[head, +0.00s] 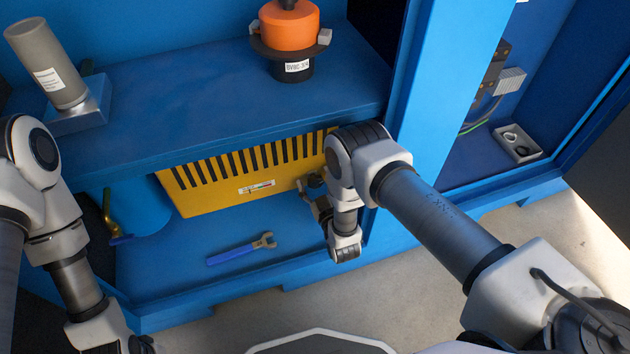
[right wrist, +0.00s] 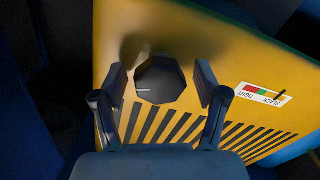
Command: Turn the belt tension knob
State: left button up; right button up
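The belt tension knob (right wrist: 160,79) is dark and many-sided, with a short white line on its face. It sits on the yellow slotted guard (head: 205,195), also in the right wrist view (right wrist: 240,75). My right gripper (head: 308,184) is at the guard's right end and hides the knob in the head view. In the right wrist view its fingers (right wrist: 160,84) are open on either side of the knob, with visible gaps. A SLACK/TIGHT label (right wrist: 262,94) has red, green and yellow bands; its black pointer is near the yellow end. My left gripper is mostly cut off at the head view's bottom edge (head: 142,345).
A blue-handled wrench (head: 240,250) lies on the lower shelf. The upper shelf holds an orange-and-black unit (head: 288,30) and a grey cylinder (head: 48,65). A blue cabinet post (head: 430,80) stands close to my right arm. A brass valve (head: 112,215) is at left.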

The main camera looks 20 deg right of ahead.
jog(key=c, duration=1.1)
jog(key=shift+r+m+p, duration=0.1)
jog(key=shift+m+p, duration=0.2)
jog(key=shift+m, duration=0.1)
jog(key=m+p, duration=0.1)
jog(key=m, duration=0.1)
jog(key=shift+r+m, duration=0.1)
jog(key=shift+m, duration=0.3)
jog(key=m+p, duration=0.2)
jog(key=m, duration=0.2)
jog(key=shift+d+m, duration=0.1)
jog(key=shift+m, duration=0.3)
jog(key=o, duration=1.2)
